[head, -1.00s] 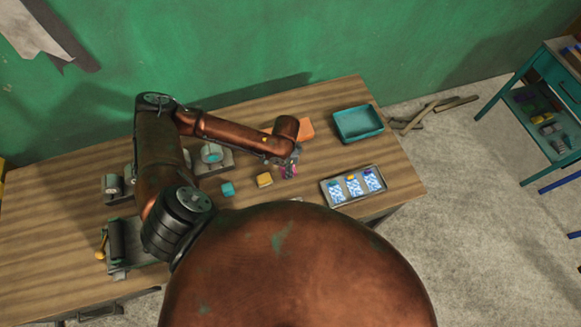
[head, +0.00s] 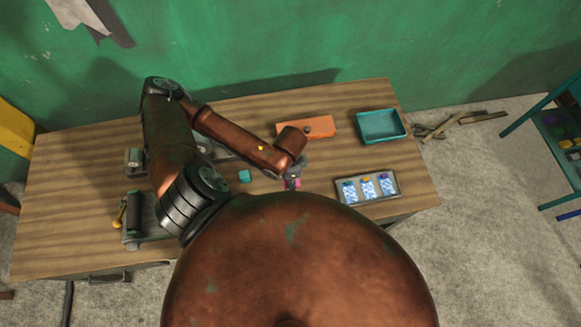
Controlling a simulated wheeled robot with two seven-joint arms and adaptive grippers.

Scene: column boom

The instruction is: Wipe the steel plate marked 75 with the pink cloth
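My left arm comes in from the left and reaches over the table. Its gripper (head: 292,181) is low over the tabletop, just left of a grey tray. A small pink thing (head: 297,184) shows at its fingertips; I cannot tell whether it is the pink cloth or whether the fingers hold it. The fingers are too small and dark to read. I cannot make out a steel plate marked 75 in this view. My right gripper is not in view.
The wooden table (head: 80,210) carries a teal cube (head: 244,176), an orange slab (head: 318,125), a teal tray (head: 380,126) and the grey tray (head: 340,202) with blue-and-white cards. A black roller device (head: 134,218) stands at left. Sticks (head: 450,124) lie on the floor.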

